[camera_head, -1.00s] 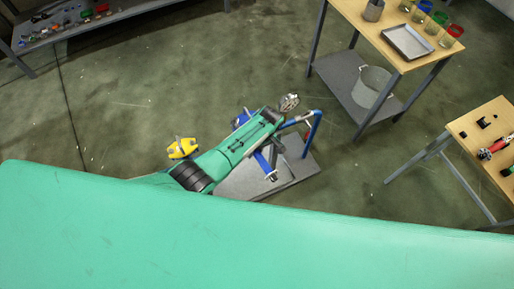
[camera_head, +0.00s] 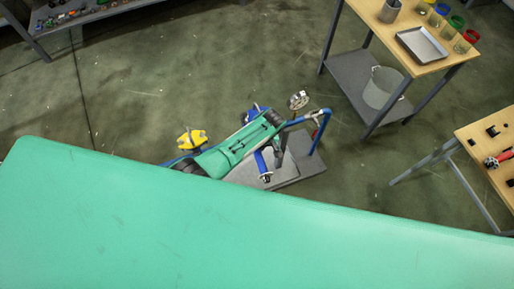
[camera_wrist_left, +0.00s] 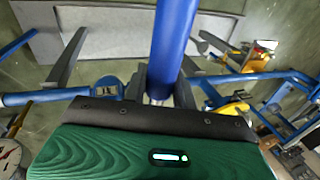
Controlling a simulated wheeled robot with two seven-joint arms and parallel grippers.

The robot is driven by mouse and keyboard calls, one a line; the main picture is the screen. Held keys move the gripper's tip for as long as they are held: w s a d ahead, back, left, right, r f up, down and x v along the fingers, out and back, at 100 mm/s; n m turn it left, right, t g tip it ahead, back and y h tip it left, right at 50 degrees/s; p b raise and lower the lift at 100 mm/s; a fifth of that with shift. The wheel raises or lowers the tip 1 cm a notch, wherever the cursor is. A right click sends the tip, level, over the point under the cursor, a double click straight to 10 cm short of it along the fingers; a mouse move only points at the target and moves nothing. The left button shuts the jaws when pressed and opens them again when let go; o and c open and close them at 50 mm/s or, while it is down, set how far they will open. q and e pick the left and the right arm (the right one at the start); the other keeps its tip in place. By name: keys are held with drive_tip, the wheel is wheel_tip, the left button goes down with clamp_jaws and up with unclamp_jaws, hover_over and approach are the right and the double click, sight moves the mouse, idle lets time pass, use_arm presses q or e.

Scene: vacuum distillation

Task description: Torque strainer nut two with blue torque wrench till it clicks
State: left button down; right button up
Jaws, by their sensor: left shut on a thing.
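My left gripper (camera_wrist_left: 158,92) is shut on the blue torque wrench, whose long blue handle (camera_wrist_left: 175,42) runs up from between the dark fingers in the left wrist view. In the head view, my green left forearm reaches over the blue pipe rig, and a blue handle (camera_head: 263,165) with a dark end sticks out below it. The gripper's fingers and the wrench head are hard to make out there. I cannot tell which part is strainer nut two, or whether the wrench sits on it. My right gripper is out of view.
The rig stands on a grey base plate (camera_head: 300,165) with blue piping (camera_head: 322,130) at its right. A round gauge (camera_head: 298,100) and a yellow part (camera_head: 191,140) flank my forearm. A wooden table (camera_head: 385,25) with a metal tray (camera_head: 422,45) stands at upper right. Open floor surrounds the rig.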

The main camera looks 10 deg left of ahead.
use_arm(q)
drive_tip(key=shift+a, duration=0.1)
drive_tip(key=shift+s+a+r+m+t, duration=0.15)
drive_tip(key=shift+s+a+m, duration=0.15)
drive_tip(key=shift+a+m, duration=0.3)
drive_tip(key=shift+s+a+f+m+t, duration=0.15)
drive_tip(key=shift+s+a+m, duration=0.1)
drive_tip(key=shift+a+m, duration=0.3)
drive_tip(key=shift+r, duration=0.1)
drive_tip(key=a+m, duration=0.2)
drive_tip(key=a, duration=0.1)
drive_tip(key=shift+s+t, duration=0.3)
drive_tip(key=shift+s, duration=0.1)
